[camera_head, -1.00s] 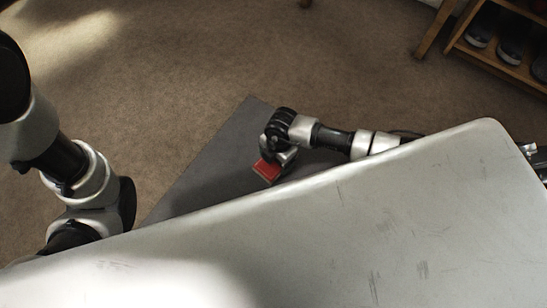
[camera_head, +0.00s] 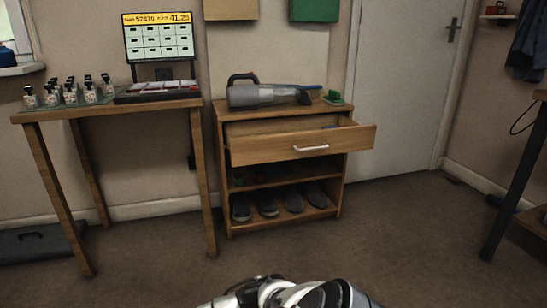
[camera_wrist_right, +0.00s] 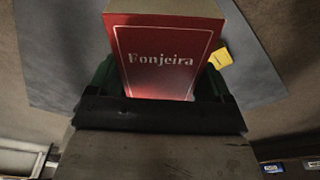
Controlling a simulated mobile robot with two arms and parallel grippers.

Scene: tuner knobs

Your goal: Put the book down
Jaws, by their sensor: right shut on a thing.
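A red book (camera_wrist_right: 163,62) with the title "Fonjeira" on its cover fills the upper middle of the right wrist view. The book's lower end is hidden behind the dark gripper body. In the head view neither the book nor a gripper shows. My left gripper is out of view.
A wooden cabinet (camera_head: 226,190) has its top drawer (camera_head: 280,146) pulled open and shoes (camera_head: 267,204) below. A handheld vacuum (camera_head: 265,95) and a green item (camera_head: 335,98) lie on top. A wooden table (camera_head: 160,104) with several bottles (camera_head: 70,94) stands left. The carpet in front is clear.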

